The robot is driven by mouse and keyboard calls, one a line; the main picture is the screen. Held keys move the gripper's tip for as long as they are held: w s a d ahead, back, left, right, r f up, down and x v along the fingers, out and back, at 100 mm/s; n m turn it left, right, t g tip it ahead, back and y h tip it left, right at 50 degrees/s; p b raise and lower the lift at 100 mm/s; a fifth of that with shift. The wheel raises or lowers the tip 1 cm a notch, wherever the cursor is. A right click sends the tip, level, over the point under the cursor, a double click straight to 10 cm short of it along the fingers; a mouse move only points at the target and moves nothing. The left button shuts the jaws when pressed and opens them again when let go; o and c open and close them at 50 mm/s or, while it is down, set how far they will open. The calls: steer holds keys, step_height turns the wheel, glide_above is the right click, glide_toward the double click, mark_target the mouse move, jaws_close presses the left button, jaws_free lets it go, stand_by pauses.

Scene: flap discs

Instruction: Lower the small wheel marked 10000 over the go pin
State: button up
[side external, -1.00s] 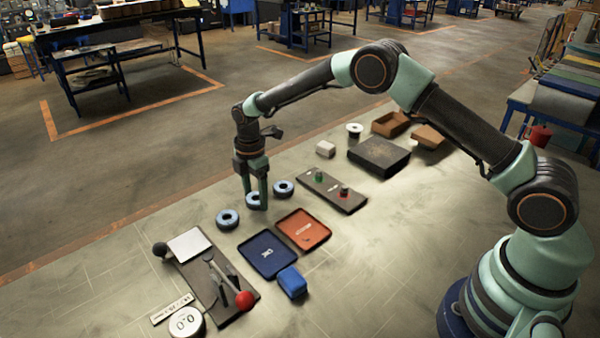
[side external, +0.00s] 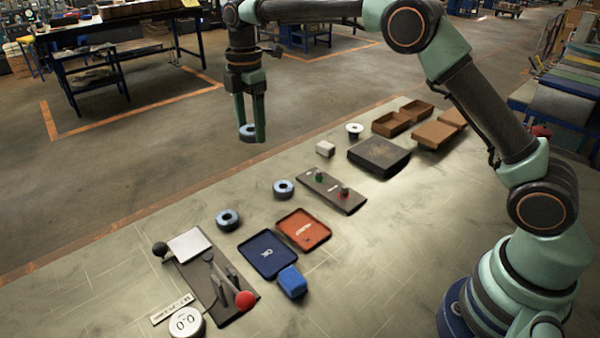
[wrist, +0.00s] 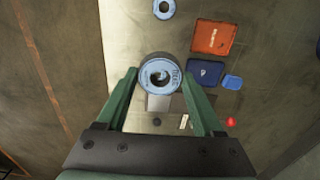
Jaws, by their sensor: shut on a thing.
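My gripper (side external: 252,136) is shut on a small blue wheel (side external: 246,132) and holds it high above the bench. In the wrist view the wheel (wrist: 161,73) sits between the two green fingers, its centre hole showing; the marking on its face is too small to read. A dark board (side external: 332,192) on the bench carries a pin with a green base (side external: 319,177) and a pin with a red base (side external: 345,192). The green one may be the go pin; the board's lettering is not readable. The held wheel is well apart from both pins.
Two more blue wheels, one near the board (side external: 283,188) and one further left (side external: 228,219), lie on the bench. A blue tray (side external: 267,254), an orange tray (side external: 304,230), a blue block (side external: 292,281), a lever fixture (side external: 217,290) and a dark box (side external: 379,155) stand around.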

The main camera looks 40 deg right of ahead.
steer(key=d+f, duration=0.6)
steer(key=d, duration=0.4)
glide_above(319, 171)
step_height(319, 171, down, 4)
steer(key=shift+w+f, duration=0.1)
steer(key=shift+f, duration=1.85)
steer(key=shift+f, duration=0.9)
steer(key=o, duration=1.4)
steer(key=shift+o, duration=0.2)
